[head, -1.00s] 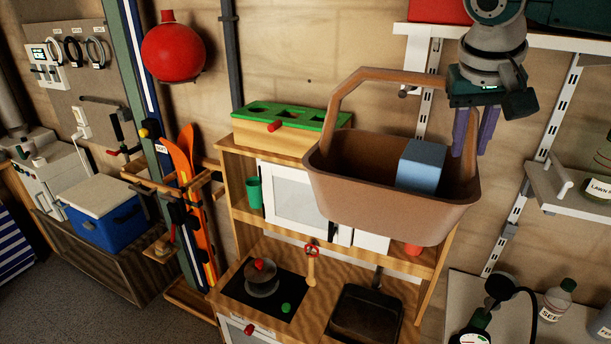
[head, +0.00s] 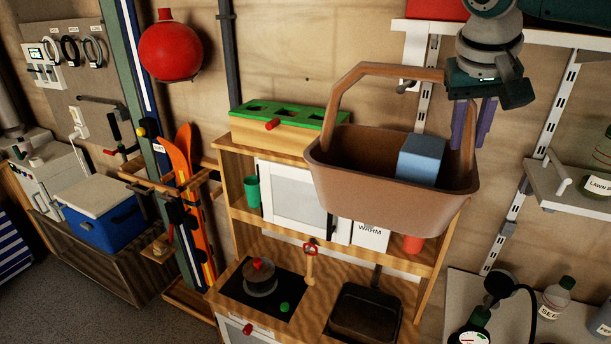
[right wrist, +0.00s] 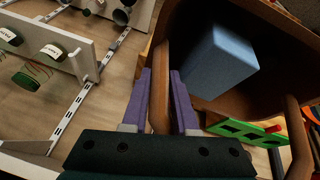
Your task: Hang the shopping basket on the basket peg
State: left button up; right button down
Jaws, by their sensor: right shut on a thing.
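The brown shopping basket (head: 385,180) hangs in the air in front of the wooden play kitchen, its open top facing up and its arched handle raised. A light blue block (head: 422,158) lies inside it. My right gripper (head: 473,125) is shut on the right side of the handle; the right wrist view shows the handle (right wrist: 160,95) between the purple fingers (right wrist: 160,75). A short grey peg (head: 405,86) shows on the wall beside the top right corner of the handle. I cannot tell the depth gap between them. My left gripper is not in view.
The play kitchen (head: 240,225) with a green-topped box (head: 290,112) stands behind and below. White shelf rails and a shelf (head: 575,190) are to the right. A red ball (head: 171,50) hangs on the wall at left.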

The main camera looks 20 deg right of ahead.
jog(key=shift+w+d+b, duration=0.5)
jog(key=shift+w+b, duration=0.05)
jog(key=shift+w, duration=0.1)
jog(key=shift+d, duration=0.1)
jog(key=shift+w+d+b, duration=0.25)
jog(key=shift+w+b, duration=0.05)
jog(key=shift+b, duration=0.1)
jog(key=shift+w+d+b, duration=0.2)
jog(key=shift+b, duration=0.1)
jog(key=shift+w+d+f+b, duration=0.15)
jog(key=shift+w+f+b, duration=0.05)
jog(key=shift+b, duration=0.2)
jog(key=shift+w+d+f+b, duration=0.15)
jog(key=shift+d+b, duration=0.05)
jog(key=shift+b, duration=0.15)
dwell(0.6)
jog(key=shift+w+d+f, duration=0.1)
jog(key=shift+d+f, duration=0.05)
jog(key=shift+f, duration=0.2)
dwell(0.8)
